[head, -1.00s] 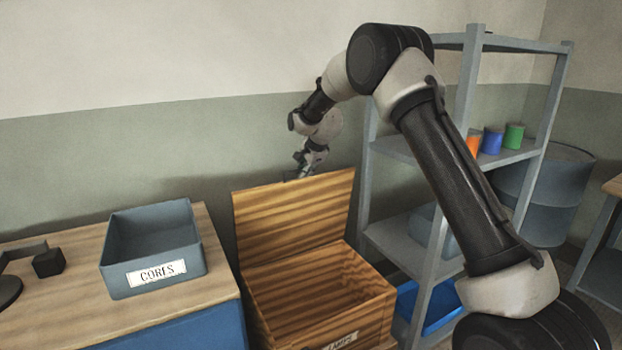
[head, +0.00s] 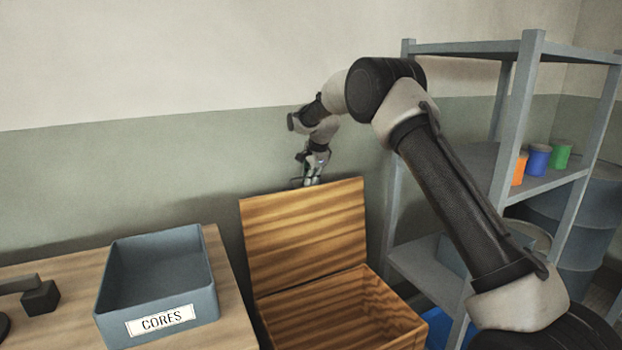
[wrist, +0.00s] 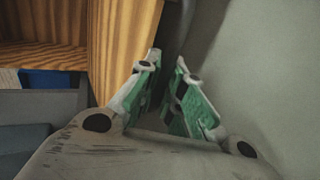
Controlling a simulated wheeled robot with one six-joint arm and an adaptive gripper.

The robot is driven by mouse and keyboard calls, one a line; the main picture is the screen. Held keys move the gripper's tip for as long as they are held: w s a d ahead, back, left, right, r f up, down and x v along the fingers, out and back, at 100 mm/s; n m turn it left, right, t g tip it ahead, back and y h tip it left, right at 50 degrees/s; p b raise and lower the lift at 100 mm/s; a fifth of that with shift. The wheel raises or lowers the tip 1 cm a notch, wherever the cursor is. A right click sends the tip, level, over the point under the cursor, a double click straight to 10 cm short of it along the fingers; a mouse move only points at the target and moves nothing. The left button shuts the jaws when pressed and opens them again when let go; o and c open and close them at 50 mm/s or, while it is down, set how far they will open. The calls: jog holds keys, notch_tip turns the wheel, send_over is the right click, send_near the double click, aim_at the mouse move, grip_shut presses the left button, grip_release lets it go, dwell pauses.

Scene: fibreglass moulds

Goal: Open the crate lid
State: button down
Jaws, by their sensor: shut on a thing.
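The wooden crate (head: 390,307) stands at the lower middle of the head view, its inside in sight and its front cut off by the picture edge. Its striped lid (head: 305,235) stands raised, nearly upright, at the back of the crate. My gripper (head: 312,184) is at the lid's top edge, shut on the lid. In the wrist view the green-padded fingers (wrist: 167,70) are close together beside the lid (wrist: 128,40). The exact contact at the fingertips is dark and hard to make out.
A grey bin labelled CORES (head: 160,322) sits on a wooden bench left of the crate. A grey shelf (head: 480,48) with coloured cans stands at the right, with a drum (head: 580,235) behind. The wall is close behind the lid.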

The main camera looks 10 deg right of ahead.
jog(key=shift+s+a, duration=0.1)
jog(key=shift+a, duration=0.3)
jog(key=c, duration=1.5)
grip_release()
jog(key=shift+a, duration=0.1)
jog(key=shift+c, duration=0.2)
jog(key=shift+d+r, duration=0.1)
jog(key=shift+d, duration=0.15)
jog(key=shift+s+r, duration=0.1)
jog(key=shift+r, duration=0.25)
jog(key=v, duration=1.1)
